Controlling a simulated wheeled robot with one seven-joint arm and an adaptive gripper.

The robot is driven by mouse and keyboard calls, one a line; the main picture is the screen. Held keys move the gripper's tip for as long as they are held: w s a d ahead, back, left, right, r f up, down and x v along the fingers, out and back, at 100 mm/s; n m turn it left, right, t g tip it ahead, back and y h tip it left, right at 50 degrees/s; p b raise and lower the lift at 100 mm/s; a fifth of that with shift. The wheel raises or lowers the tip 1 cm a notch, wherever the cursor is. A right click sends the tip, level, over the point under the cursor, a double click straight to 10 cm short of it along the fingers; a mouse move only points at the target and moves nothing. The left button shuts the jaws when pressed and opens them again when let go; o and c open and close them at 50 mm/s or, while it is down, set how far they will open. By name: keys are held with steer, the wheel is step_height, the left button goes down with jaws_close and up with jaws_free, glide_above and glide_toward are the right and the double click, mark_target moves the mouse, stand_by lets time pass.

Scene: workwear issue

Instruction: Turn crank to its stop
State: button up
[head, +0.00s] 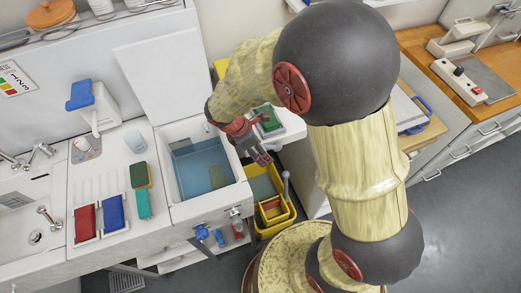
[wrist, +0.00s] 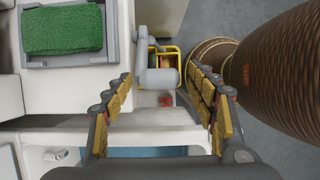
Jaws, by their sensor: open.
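The crank (wrist: 142,48) is a grey arm with a thick rounded grip (wrist: 158,82), seen in the wrist view between my fingers and beyond their tips. In the head view a grey upright with a rounded top (head: 286,186), which looks like the crank, stands beside the yellow bucket, below and right of my gripper. My gripper (head: 260,158) is open and empty, pointing down near the right edge of the water basin. Its two padded fingers (wrist: 160,76) lie either side of the crank's grip in the wrist view, with no contact visible. The crank's pivot and stop cannot be made out.
A yellow bucket (head: 258,231) sits low beside the basin (head: 186,212). A green pad in a grey tray (wrist: 30,62) lies left of the crank in the wrist view. Blue and red taps (head: 218,237) project from the basin's front. Grey floor (head: 460,235) is open at right.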

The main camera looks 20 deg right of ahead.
steer(key=c, duration=0.3)
